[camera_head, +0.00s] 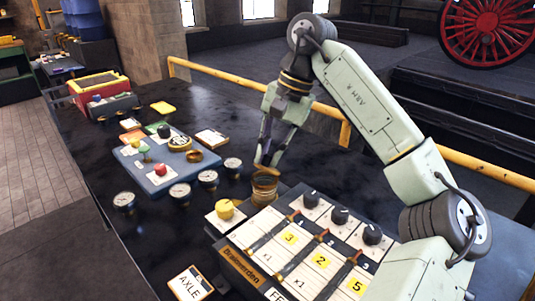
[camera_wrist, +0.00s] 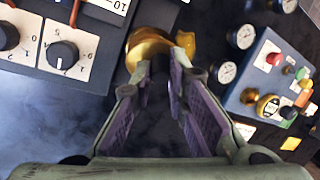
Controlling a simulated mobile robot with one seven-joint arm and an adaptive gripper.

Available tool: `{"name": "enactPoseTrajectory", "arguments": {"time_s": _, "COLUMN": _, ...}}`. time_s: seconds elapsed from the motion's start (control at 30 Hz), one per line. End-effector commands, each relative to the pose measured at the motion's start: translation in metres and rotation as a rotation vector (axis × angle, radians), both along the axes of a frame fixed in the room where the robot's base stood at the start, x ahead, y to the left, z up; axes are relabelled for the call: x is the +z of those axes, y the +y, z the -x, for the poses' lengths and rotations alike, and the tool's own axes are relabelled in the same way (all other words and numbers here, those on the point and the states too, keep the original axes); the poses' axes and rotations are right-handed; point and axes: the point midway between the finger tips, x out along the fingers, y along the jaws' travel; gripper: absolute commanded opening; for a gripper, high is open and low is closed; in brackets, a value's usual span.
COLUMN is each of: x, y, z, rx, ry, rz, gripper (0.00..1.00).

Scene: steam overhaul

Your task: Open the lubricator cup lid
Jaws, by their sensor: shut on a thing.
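The lubricator cup (camera_head: 264,190) is a round brass cup behind the dial panel. In the wrist view the brass cup (camera_wrist: 147,46) lies just beyond my fingertips. A yellowish brass piece, apparently the lid (camera_head: 263,169), shows tilted above the cup's rim. It also seems to show beside the cup in the wrist view (camera_wrist: 186,42). My gripper (camera_head: 268,153) points down over the cup, with its fingertips at this piece. My gripper (camera_wrist: 162,72) is shut on it. The contact itself and how far the lid stands open are mostly hidden by the fingers.
The dial panel (camera_head: 238,263), with sliders and black knobs, stands close in front of the cup. Several gauges (camera_head: 179,192) and a blue board (camera_head: 157,182) with coloured knobs are to the left. A yellow rail (camera_head: 222,80) runs behind the dark table.

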Motion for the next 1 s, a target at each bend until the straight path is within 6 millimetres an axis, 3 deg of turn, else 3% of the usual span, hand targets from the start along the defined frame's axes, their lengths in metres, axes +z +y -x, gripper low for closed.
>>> {"name": "enactPoseTrajectory", "arguments": {"time_s": 0.5, "x": 0.002, "y": -0.022, "z": -0.022, "rx": -0.006, "ry": 0.329, "rz": -0.326, "gripper": 0.00}}
{"name": "enactPoseTrajectory", "arguments": {"time_s": 1.0, "x": -0.002, "y": -0.031, "z": -0.031, "rx": -0.003, "ry": 0.488, "rz": -0.487, "gripper": 0.00}}
